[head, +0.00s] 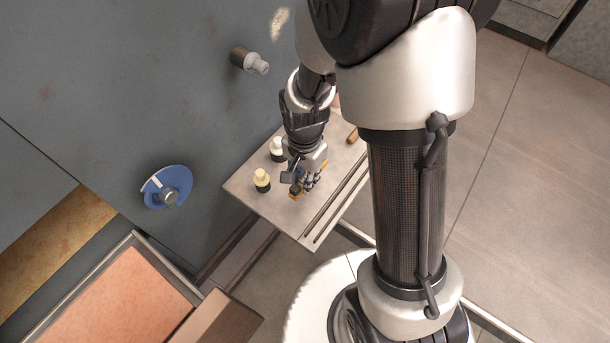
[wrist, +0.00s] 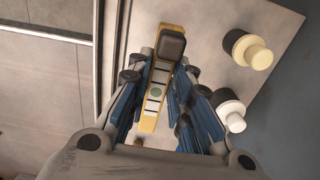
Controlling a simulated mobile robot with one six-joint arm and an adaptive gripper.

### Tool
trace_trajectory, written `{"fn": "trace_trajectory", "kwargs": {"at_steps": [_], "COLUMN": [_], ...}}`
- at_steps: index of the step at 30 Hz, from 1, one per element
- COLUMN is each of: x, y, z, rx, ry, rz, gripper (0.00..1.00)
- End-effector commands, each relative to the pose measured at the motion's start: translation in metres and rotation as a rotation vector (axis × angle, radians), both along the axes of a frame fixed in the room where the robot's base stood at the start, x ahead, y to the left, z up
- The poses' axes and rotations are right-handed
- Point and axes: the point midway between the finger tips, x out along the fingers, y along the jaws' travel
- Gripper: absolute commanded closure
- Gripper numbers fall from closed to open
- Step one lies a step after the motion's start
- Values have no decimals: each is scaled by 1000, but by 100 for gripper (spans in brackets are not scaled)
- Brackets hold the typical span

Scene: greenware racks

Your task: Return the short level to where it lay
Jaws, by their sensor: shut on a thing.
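The short level is a narrow yellow bar with pale marked windows and a dark block at one end. It shows in the wrist view (wrist: 155,94), running lengthwise between the blue-padded fingers. In the head view only small yellow bits of the level (head: 296,196) show beside my gripper (head: 305,180). My gripper also shows in the wrist view (wrist: 165,78), shut on the level. The level is over the small grey table (head: 250,196); I cannot tell whether it touches the top. The fingers hide part of its sides.
A cream-topped dark jar (head: 261,178) and a white-topped jar (head: 277,146) stand close by on the table. A brown handle-like piece (head: 352,135) lies at its far right. A slotted strip runs along the near edge. A blue disc (head: 177,180) is on the grey surface at left.

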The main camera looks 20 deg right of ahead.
Motion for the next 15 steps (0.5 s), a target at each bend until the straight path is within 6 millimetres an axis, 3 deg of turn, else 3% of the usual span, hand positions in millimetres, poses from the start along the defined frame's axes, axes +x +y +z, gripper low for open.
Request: {"fn": "trace_trajectory", "kwargs": {"at_steps": [15], "x": [0], "y": [0], "z": [-53], "rx": [0], "ry": [0], "rz": [3], "gripper": [100]}}
